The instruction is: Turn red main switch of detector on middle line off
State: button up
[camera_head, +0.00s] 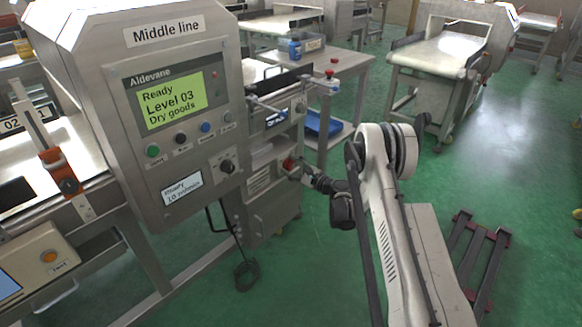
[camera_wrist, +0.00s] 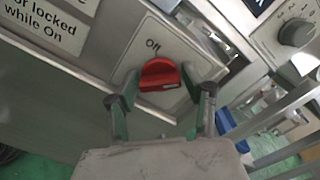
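The Middle line detector (camera_head: 190,60) stands at the left of the head view. Its green display (camera_head: 172,103) reads "Ready, Level 03, Dry goods". The red main switch (camera_head: 288,165) is low on the cabinet's right side. In the wrist view the red switch knob (camera_wrist: 160,75) sits on a pale plate below a label (camera_wrist: 153,45) that looks like "Off". A pale mark shows at the knob's lower right. My gripper (camera_wrist: 160,98) is open, with one finger at each side just below the knob. No contact is visible. In the head view my gripper (camera_head: 306,176) is close to the switch.
A sign (camera_wrist: 45,25) ending "or locked while On" is beside the switch plate. A grey rotary knob (camera_wrist: 296,32) is at the upper right. A black cable (camera_head: 245,272) hangs to the floor.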

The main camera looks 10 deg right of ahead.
jog(key=c, duration=0.7)
jog(key=shift+n, duration=0.3)
jog(key=n, duration=0.6)
jog(key=shift+n, duration=0.3)
jog(key=n, duration=1)
jog(key=shift+n, duration=0.5)
jog(key=o, duration=1.1)
